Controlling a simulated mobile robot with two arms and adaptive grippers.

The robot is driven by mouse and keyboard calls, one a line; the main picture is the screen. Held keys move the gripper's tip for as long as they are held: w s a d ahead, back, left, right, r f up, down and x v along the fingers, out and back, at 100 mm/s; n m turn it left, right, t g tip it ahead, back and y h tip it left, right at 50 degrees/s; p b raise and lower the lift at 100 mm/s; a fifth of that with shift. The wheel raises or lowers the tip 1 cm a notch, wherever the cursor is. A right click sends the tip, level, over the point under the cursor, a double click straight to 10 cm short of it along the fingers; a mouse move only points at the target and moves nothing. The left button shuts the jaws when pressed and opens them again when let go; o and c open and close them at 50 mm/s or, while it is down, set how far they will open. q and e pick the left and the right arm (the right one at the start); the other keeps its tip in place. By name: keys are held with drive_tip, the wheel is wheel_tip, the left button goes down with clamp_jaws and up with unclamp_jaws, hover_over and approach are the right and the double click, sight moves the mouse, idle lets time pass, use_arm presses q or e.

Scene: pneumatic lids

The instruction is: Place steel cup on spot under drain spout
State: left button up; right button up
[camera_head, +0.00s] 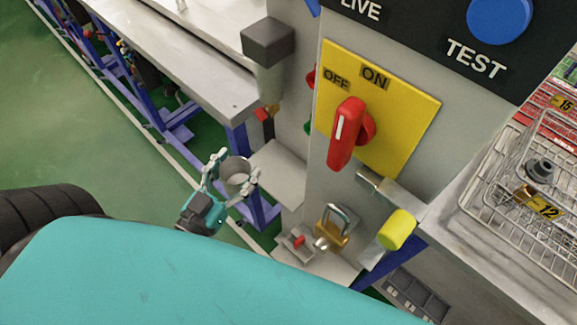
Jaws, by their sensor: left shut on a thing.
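The steel cup (236,168) is a small grey open-topped cup, seen from above. My left gripper (232,178) is shut on it, with one finger at each side. It holds the cup left of a grey shelf (283,172), low beside the panel. Above the shelf hangs a filter bowl with a dark cap (268,42); a brass fitting, apparently the drain spout (272,109), shows at its bottom. No marking for the spot can be made out on the shelf. My right gripper is not in view.
A grey panel carries a red switch handle (346,135) on a yellow plate (398,123). A brass padlock (332,230) and a yellow knob (397,229) are below. A long bench (190,75) runs at upper left, and a wire basket (490,190) is at right.

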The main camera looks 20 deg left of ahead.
sight(239, 164)
use_arm(q)
drive_tip(key=shift+s+a+f+h, duration=0.15)
drive_tip(key=shift+a+f, duration=0.1)
drive_tip(key=shift+f, duration=0.3)
drive_tip(key=shift+s+a+f+h, duration=0.15)
drive_tip(key=shift+a+f, duration=0.1)
drive_tip(key=shift+f, duration=0.3)
drive_tip(key=w, duration=0.4)
drive_tip(key=shift+w+p, duration=0.1)
drive_tip(key=shift+p, duration=0.25)
drive_tip(key=w, duration=0.3)
drive_tip(key=w+d+f+p, duration=0.1)
drive_tip(key=w, duration=0.6)
drive_tip(key=shift+w+d+f+p, duration=0.15)
drive_tip(key=shift+w+d+p, duration=0.2)
drive_tip(key=f, duration=0.3)
drive_tip(key=shift+w+f, duration=0.1)
drive_tip(key=shift+w, duration=0.1)
drive_tip(key=shift+f, duration=0.4)
drive_tip(key=o, duration=1.2)
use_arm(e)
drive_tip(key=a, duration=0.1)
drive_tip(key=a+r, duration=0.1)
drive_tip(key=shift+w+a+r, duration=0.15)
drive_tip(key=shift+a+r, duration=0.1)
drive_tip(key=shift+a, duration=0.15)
use_arm(q)
drive_tip(key=shift+r, duration=0.15)
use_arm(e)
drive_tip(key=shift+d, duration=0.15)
